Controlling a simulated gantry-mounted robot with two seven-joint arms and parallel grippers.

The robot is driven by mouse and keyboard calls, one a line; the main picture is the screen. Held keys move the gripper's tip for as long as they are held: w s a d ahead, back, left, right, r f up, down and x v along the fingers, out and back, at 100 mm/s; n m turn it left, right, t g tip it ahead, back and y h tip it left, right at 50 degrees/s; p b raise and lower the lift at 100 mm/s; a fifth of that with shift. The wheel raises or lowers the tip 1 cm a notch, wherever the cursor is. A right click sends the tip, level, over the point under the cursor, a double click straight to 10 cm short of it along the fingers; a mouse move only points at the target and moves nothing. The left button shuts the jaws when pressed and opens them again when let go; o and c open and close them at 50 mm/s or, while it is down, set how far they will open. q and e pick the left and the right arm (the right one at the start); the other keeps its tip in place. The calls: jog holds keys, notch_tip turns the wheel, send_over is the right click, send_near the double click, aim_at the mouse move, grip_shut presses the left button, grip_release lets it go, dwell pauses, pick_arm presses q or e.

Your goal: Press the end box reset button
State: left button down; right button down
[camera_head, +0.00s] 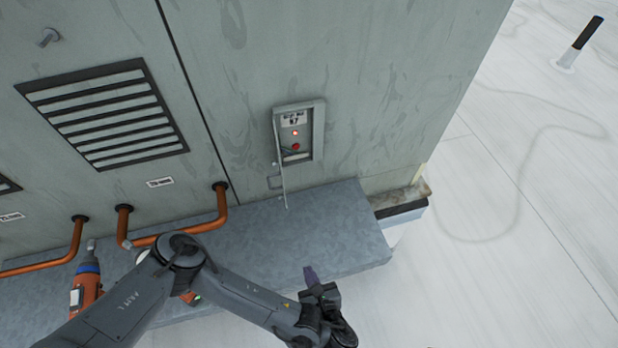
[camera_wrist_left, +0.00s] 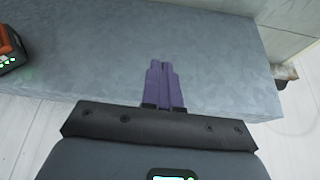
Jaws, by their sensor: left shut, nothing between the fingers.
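The end box (camera_head: 299,133) is a small grey box on the cooler's wall, with a label at its top. A small red light (camera_head: 295,133) shows inside it, and a red button (camera_head: 296,146) sits below the light. A thin open cover (camera_head: 281,165) stands out from the box's left side, seen nearly edge-on. My left gripper (camera_head: 310,272) is shut and empty, with purple fingers, below the box and over the front edge of the metal ledge. Its fingers (camera_wrist_left: 164,86) also show in the left wrist view, over the ledge. My right gripper is not in view.
The grey metal ledge (camera_head: 330,225) runs along the wall below the box. An orange drill-like tool (camera_head: 85,285) stands at left; part of a tool (camera_wrist_left: 8,48) shows in the left wrist view. Copper pipes (camera_head: 205,222) come out of the wall. The white roof at right is mostly clear.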

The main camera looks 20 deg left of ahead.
pick_arm(q)
jog(key=w+a+r+t+y+b, duration=0.1)
jog(key=w+a+r+t, duration=0.1)
jog(key=w+r, duration=0.4)
jog(key=w+a+r+t+y+b, duration=0.1)
jog(key=w+a+r+t+b, duration=0.1)
jog(key=w+r, duration=0.5)
jog(key=w, duration=0.3)
jog(key=shift+n+t, duration=0.3)
jog(key=shift+t, duration=0.1)
jog(key=shift+f, duration=0.1)
jog(key=b, duration=0.2)
send_near(297, 147)
jog(key=x, duration=0.5)
jog(key=shift+a, duration=0.2)
jog(key=shift+p+x, duration=0.3)
jog(key=shift+x, duration=0.55)
jog(key=shift+w+d+f, duration=0.1)
